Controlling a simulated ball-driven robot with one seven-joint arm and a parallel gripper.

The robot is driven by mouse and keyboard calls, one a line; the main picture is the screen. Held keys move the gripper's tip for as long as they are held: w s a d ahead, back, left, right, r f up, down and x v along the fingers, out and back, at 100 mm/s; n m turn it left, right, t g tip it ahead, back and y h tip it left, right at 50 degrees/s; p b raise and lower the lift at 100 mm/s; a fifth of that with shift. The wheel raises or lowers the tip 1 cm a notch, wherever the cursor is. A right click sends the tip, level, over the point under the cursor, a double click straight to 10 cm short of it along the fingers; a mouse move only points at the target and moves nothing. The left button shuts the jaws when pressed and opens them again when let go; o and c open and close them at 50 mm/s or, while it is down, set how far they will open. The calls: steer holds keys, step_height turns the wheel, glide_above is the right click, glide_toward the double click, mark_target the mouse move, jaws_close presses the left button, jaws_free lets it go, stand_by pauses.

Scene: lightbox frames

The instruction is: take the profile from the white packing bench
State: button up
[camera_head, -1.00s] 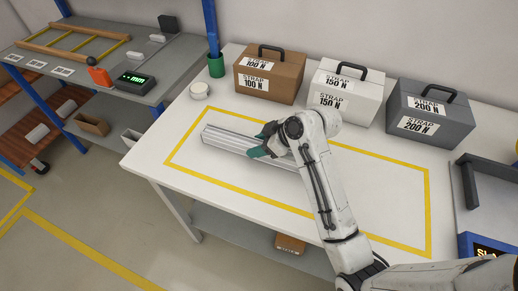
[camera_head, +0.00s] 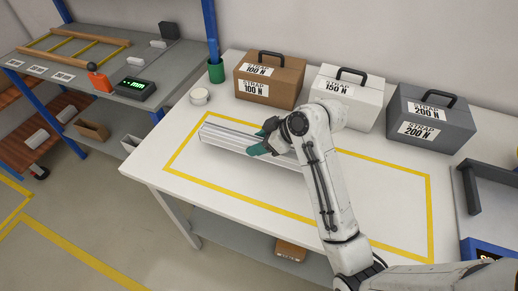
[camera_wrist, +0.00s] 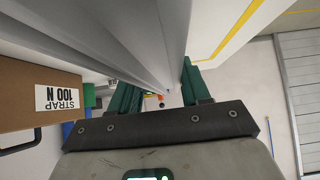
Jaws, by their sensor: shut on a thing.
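The profile (camera_head: 226,138) is a long, silvery grooved bar above the white packing bench (camera_head: 385,190), inside the yellow outline. My gripper (camera_head: 264,143) has green fingers and is shut on the profile, around its middle. The right part of the profile is hidden behind my arm. In the wrist view the profile (camera_wrist: 125,38) runs between the fingers of my gripper (camera_wrist: 160,88). It seems a little above the bench top, but the gap is hard to judge.
Brown (camera_head: 270,80), white (camera_head: 346,97) and grey (camera_head: 431,117) strap boxes stand along the bench's back. A green cup (camera_head: 216,71) and a white roll (camera_head: 199,96) are at the back left. A grey side table (camera_head: 165,80) stands left. The outline's right part is clear.

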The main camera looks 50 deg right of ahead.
steer(key=s+r, duration=0.4)
steer(key=r, duration=0.1)
steer(key=shift+s+a+r, duration=0.1)
steer(key=shift+s+r, duration=0.05)
steer(key=shift+s, duration=0.05)
steer(key=s+r+p, duration=0.4)
steer(key=s+p, duration=0.1)
steer(key=s, duration=0.4)
steer(key=shift+s+a+r, duration=0.15)
steer(key=shift+a+r, duration=0.05)
steer(key=shift+a, duration=0.15)
